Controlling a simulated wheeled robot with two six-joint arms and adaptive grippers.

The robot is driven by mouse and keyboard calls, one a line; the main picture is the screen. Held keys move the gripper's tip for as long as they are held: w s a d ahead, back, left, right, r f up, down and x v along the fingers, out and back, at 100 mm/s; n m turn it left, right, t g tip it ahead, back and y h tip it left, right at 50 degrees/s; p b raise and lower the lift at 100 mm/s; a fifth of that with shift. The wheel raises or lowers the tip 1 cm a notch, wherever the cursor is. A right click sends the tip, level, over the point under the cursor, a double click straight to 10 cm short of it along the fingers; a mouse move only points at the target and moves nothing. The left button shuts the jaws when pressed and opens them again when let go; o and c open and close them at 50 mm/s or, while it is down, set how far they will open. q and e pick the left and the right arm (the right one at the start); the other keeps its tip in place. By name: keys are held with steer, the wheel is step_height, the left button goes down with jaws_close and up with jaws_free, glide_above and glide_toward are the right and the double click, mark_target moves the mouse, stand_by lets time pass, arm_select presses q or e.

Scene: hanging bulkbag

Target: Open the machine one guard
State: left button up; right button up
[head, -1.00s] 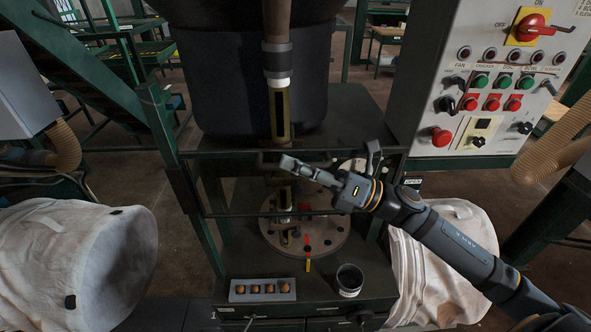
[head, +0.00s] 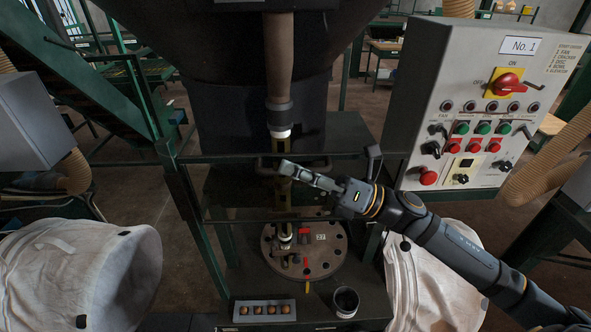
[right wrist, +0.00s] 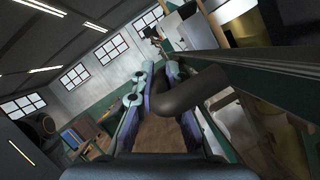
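The machine one guard is a see-through panel in a dark green frame (head: 235,221), standing in front of the round disc plate (head: 325,262). It looks closed. Its dark bar handle (head: 264,166) sits at the guard's upper edge. My right gripper (head: 287,168) reaches in from the right, with its fingertips at the handle. In the right wrist view the fingers (right wrist: 158,100) are apart, and the dark curved handle (right wrist: 190,92) passes between them and over the right finger. I cannot tell whether they touch it. My left gripper is not in view.
A control panel (head: 480,110) marked No. 1 stands at the right. White bags (head: 85,265) hang at both lower sides. A small tray of nuts (head: 264,311) and a dark cup (head: 346,302) stand on the ledge below the guard.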

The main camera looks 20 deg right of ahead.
steer(key=shift+o, duration=0.7)
